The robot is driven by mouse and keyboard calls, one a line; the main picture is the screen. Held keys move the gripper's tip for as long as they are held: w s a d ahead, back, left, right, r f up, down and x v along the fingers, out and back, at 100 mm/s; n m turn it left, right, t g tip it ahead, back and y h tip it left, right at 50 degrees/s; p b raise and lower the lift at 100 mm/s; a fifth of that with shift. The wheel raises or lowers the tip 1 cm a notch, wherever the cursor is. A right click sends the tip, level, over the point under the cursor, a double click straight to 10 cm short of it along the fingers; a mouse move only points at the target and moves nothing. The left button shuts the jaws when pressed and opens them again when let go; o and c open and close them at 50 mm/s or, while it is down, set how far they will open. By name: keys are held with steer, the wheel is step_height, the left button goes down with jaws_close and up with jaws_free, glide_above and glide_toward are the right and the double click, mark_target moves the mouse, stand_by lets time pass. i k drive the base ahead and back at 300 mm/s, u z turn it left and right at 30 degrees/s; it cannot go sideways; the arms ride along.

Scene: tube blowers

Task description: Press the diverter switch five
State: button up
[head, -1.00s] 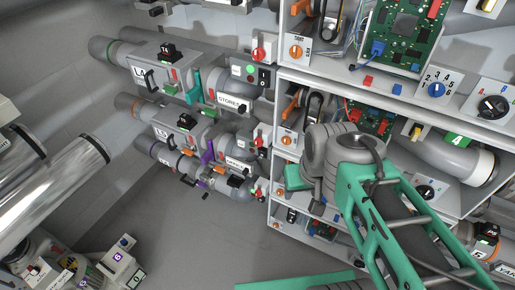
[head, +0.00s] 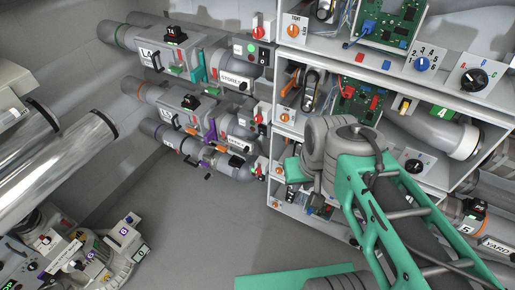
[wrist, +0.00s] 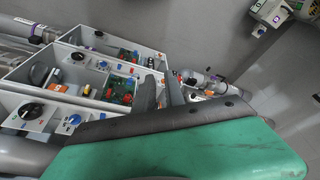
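A light tube at the lower right of the head view carries a dark "5" mark (head: 467,229), a black block (head: 476,207) with an orange band by it, and a "YARD" label (head: 497,246). I cannot tell which part there is the diverter switch. In the wrist view, my gripper (wrist: 160,88) shows as two dark fingers with a gap between them and nothing seen held. They stand in front of the shelf unit with knobs and circuit boards. My green arm hides part of the shelves in the head view, and my gripper is not clear there.
The shelf unit (head: 345,46) holds a blue knob (head: 421,64), a black knob (head: 473,79) and green circuit boards. Several labelled tubes with handles line the wall at left, including one marked "STORES" (head: 235,81). Shiny pipes (head: 62,160) stand at far left. Grey floor is free in the middle.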

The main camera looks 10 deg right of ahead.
mark_target(262, 130)
steer(key=k, duration=1.05)
steer(key=u, duration=0.6)
steer(key=i, duration=0.5)
steer(key=u, duration=0.9)
steer(key=i, duration=1.45)
steer(key=z, duration=1)
steer(key=i, duration=0.4)
steer(key=z, duration=0.5)
